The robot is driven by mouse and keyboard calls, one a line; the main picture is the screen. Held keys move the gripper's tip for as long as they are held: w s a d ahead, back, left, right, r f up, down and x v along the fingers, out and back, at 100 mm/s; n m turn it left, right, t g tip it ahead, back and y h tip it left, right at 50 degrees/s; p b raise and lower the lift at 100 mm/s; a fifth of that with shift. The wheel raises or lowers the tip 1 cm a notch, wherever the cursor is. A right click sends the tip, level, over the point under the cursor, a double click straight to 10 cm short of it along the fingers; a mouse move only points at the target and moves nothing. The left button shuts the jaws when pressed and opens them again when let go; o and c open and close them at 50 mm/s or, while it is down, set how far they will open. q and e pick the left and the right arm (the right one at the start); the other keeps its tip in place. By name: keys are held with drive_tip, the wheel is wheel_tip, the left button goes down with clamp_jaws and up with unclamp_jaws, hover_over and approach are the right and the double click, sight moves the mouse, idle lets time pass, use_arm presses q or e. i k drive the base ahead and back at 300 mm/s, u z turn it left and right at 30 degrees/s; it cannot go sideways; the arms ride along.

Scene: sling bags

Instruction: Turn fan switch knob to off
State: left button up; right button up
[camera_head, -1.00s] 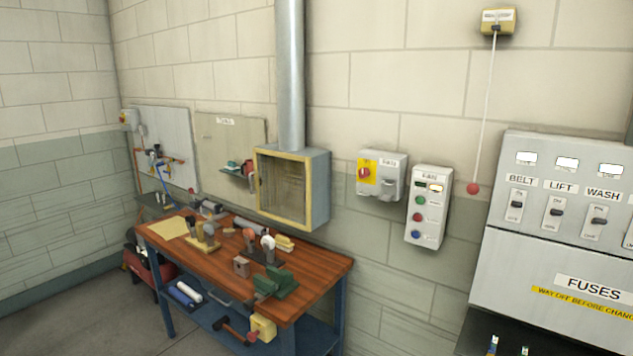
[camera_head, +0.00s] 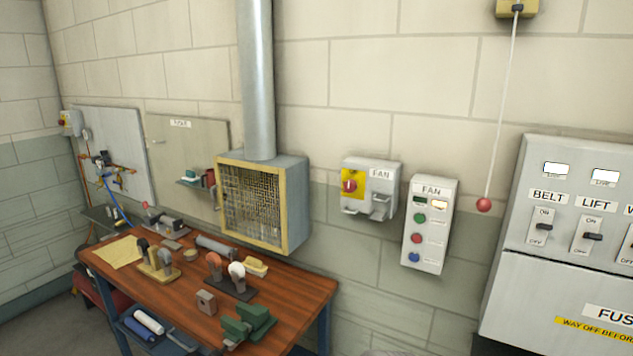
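The fan switch is a grey box (camera_head: 369,188) labelled FAN on the wall, right of the yellow-framed vent box. Its red knob (camera_head: 349,186) sits on a yellow plate at the box's left side. The knob's exact position is too small to read. A second FAN panel (camera_head: 430,224) hangs just to the right, with a small display, a lit lamp and green, red and blue buttons.
A wooden workbench (camera_head: 204,328) with tools and a green vise stands below on the left. A fuse panel (camera_head: 572,258) with BELT and LIFT switches is at right. A pull cord with a red ball (camera_head: 484,204) hangs between. The yellow-framed vent box (camera_head: 263,203) juts from the wall.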

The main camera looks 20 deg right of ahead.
sight(351, 185)
drive_tip(key=z, duration=0.35)
drive_tip(key=i, duration=0.75)
drive_tip(key=z, duration=0.75)
